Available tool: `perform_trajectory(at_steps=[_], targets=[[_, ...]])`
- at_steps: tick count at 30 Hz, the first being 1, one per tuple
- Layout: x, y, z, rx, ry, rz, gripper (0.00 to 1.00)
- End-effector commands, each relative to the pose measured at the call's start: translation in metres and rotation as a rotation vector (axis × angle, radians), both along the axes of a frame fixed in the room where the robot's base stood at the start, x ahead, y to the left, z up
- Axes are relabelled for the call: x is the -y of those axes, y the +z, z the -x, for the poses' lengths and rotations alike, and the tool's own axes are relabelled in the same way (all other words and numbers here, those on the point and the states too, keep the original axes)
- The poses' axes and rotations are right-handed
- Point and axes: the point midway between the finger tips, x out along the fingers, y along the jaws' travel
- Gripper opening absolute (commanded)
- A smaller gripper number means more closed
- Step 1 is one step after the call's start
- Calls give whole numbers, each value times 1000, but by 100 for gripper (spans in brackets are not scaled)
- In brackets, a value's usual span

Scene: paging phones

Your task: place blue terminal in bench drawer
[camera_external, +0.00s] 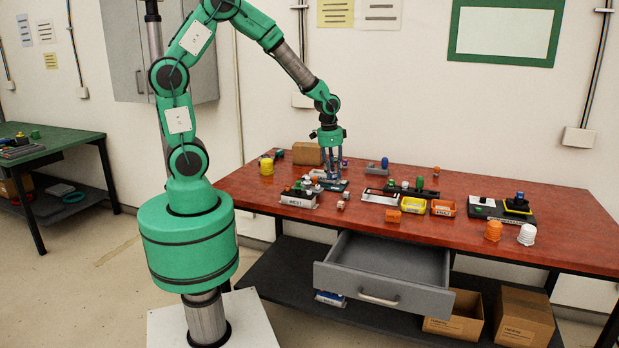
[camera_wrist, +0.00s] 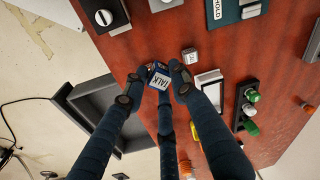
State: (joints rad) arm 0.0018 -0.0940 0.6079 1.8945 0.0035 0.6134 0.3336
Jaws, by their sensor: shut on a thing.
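The blue terminal (camera_wrist: 151,72), a small blue block with a white face marked TALK, is held between the fingertips of my gripper (camera_wrist: 157,84) in the wrist view. In the external view my gripper (camera_external: 331,172) points down over the back left part of the red bench (camera_external: 480,201). The terminal is too small to make out there. The grey bench drawer (camera_external: 385,259) is pulled open under the bench front, to the right of and below my gripper. Its inside looks empty. The drawer (camera_wrist: 84,112) also shows at the left of the wrist view.
A white-labelled tray (camera_external: 298,201) with small parts stands close to my gripper. A cardboard box (camera_external: 307,153) stands behind it. Orange and yellow bins (camera_external: 413,205) and dark racks fill the bench middle. Cartons (camera_external: 523,317) sit on the lower shelf.

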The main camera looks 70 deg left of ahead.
Motion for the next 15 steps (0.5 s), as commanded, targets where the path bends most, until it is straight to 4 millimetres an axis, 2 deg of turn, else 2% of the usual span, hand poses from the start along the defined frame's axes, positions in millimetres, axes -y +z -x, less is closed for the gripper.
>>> perform_trajectory(at_steps=[1, 6, 15], targets=[[15, -1, -7, 0, -35, -2, 7], [63, -2, -25, 0, -149, -7, 7], [153, -4, -47, 2, -348, -17, 7]])
